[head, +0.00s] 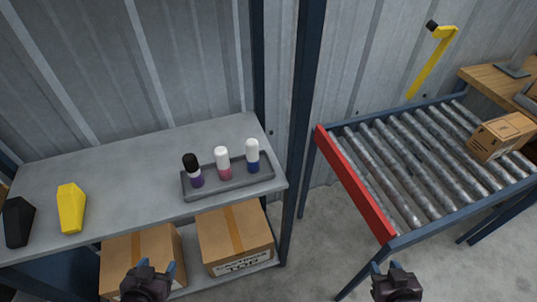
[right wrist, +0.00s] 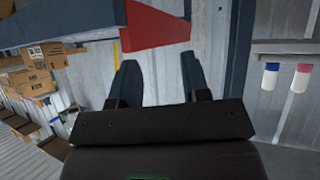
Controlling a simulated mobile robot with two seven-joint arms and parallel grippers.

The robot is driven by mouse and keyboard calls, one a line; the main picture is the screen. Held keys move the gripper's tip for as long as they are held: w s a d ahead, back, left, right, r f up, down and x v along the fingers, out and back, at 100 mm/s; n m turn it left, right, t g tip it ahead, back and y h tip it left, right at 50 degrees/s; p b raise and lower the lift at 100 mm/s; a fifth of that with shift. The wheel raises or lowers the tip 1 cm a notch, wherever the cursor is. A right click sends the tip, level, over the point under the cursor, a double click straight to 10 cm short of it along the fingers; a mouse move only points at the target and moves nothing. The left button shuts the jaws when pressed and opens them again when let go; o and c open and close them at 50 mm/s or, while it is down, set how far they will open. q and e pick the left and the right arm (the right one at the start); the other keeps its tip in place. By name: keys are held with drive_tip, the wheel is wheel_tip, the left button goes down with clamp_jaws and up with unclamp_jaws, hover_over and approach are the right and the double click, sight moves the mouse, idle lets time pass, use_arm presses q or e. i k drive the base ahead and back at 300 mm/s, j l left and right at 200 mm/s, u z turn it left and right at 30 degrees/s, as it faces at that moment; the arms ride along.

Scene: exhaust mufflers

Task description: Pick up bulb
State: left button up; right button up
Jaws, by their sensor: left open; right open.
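Three small capped cylinders stand upright in a grey tray (head: 228,179) on the shelf: a black-topped purple one (head: 193,170), a white-topped pink one (head: 223,163) and a white-topped blue one (head: 253,156). I cannot tell which thing the task calls the bulb. The blue one (right wrist: 270,80) and the pink one (right wrist: 300,79) also show in the right wrist view. My left gripper (head: 148,270) is open and empty at the bottom, nearer than the shelf. My right gripper (head: 396,272) is open and empty below the conveyor; its fingers (right wrist: 160,82) show apart in the right wrist view.
A yellow block (head: 71,208) and a black block (head: 17,222) stand on the shelf's left part (head: 120,180). Cardboard boxes (head: 235,238) fill the lower shelf. A blue post (head: 307,90) separates it from the roller conveyor (head: 420,165), which has a red end plate (head: 355,185) and a box (head: 501,136).

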sight(252, 144)
drive_tip(key=j+u, duration=0.25)
drive_tip(key=k+j+u, duration=0.1)
drive_tip(key=j+u, duration=0.2)
drive_tip(key=j, duration=0.75)
